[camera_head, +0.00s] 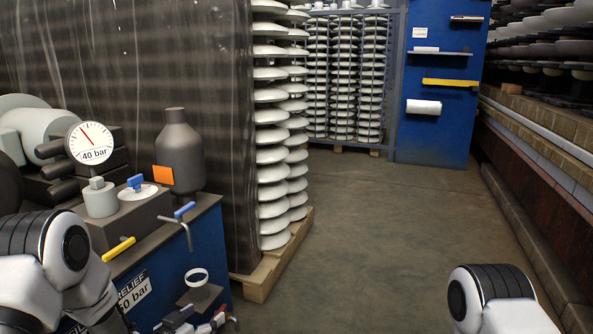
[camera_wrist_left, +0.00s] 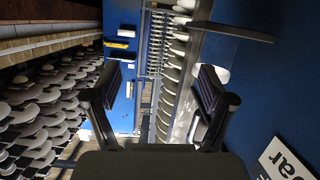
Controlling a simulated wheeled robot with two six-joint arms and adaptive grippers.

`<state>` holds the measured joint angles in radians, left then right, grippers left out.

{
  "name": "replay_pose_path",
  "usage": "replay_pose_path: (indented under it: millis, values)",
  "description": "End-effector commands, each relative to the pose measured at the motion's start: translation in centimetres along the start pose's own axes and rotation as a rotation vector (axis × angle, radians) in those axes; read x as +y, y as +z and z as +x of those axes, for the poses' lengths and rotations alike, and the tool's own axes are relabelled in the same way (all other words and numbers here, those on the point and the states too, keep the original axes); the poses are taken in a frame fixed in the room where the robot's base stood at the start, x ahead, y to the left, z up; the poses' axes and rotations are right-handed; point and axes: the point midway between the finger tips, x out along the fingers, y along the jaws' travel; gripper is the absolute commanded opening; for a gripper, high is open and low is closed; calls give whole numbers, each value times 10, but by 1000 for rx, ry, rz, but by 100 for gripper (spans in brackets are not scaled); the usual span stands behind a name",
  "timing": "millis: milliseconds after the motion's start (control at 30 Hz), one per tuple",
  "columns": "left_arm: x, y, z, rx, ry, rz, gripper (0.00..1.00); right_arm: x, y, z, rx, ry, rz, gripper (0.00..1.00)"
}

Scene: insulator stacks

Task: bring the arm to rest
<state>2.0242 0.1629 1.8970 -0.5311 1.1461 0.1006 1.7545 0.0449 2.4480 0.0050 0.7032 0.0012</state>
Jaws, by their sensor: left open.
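My left arm (camera_head: 60,255) comes in at the lower left of the head view, bent beside the blue test bench (camera_head: 205,240). My left gripper (camera_head: 200,322) is low at the bottom edge of that view, in front of the bench's blue side and below a small shelf with a white ring (camera_head: 197,277). In the left wrist view the gripper (camera_wrist_left: 160,90) has its two fingers well apart, with nothing between them. My right arm (camera_head: 495,298) shows only as a joint and link at the lower right; its gripper is out of view.
The bench carries a pressure gauge (camera_head: 90,143), a grey bottle-shaped vessel (camera_head: 180,150), a blue lever (camera_head: 185,210) and a yellow handle (camera_head: 118,249). Wrapped insulator stacks (camera_head: 272,155) stand on a wooden pallet (camera_head: 262,278) beyond. The central floor (camera_head: 390,220) is clear.

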Motion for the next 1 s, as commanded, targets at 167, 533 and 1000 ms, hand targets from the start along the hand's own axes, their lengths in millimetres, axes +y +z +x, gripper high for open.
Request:
replay_pose_path:
  millis: [167,533,1000]
  values:
    - [30,87,-56,-296,-49,-98,82,0,1,-39,-3,0,-3,40]
    - [90,227,-264,-1013,-240,-246,82,-1,3,-74,-9,-2,-9,40]
    - [110,133,-368,-1251,-327,-278,82,-2,2,-186,-10,-2,-10,40]
